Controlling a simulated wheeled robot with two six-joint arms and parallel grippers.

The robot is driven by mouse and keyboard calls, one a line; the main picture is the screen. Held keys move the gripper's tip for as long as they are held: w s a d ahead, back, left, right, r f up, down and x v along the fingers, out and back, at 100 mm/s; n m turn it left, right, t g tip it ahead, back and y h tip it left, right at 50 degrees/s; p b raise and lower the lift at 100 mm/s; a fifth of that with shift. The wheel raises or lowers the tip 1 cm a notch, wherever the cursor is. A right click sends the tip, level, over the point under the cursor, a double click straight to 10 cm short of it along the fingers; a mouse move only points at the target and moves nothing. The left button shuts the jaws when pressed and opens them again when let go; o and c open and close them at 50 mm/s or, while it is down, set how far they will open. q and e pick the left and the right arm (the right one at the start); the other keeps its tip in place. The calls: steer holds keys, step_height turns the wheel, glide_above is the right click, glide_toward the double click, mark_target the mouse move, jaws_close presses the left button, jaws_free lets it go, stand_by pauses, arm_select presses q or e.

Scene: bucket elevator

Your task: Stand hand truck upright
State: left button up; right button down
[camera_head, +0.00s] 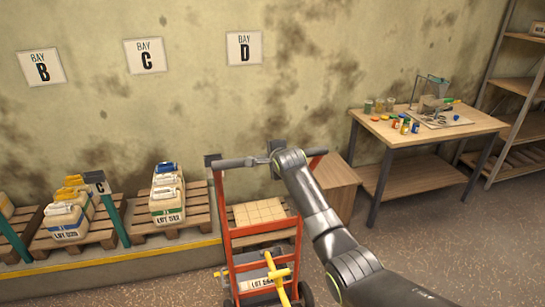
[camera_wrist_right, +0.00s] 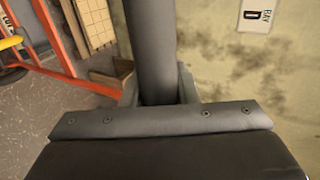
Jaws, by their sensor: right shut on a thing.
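The hand truck (camera_head: 226,207) has an orange-red frame and a dark cross handle at its top, and stands in the lower middle of the head view. It looks near upright; I cannot tell its exact tilt. My right gripper (camera_head: 271,160) is shut on the handle, right of its middle. In the right wrist view the dark handle bar (camera_wrist_right: 151,45) runs between the fingers of the gripper (camera_wrist_right: 158,92). Part of the orange frame (camera_wrist_right: 60,35) shows at the left there. My left gripper is not in view.
A labelled load (camera_head: 257,283) and a yellow piece (camera_head: 276,272) show low at the hand truck. Pallets with sacks (camera_head: 167,202) stand left along the wall. A wooden box (camera_head: 338,181) is close behind right. A workbench (camera_head: 430,132) stands further right; the floor before it is clear.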

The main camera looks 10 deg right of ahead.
steer(key=shift+w+r, duration=0.15)
steer(key=shift+r, duration=0.35)
steer(key=c, duration=1.4)
jaws_free()
steer(key=shift+w, duration=0.1)
steer(key=shift+o, duration=1.3)
steer(key=shift+w+f, duration=0.3)
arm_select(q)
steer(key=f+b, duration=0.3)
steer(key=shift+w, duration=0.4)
arm_select(e)
steer(key=v, duration=1.6)
steer(key=shift+s, duration=0.4)
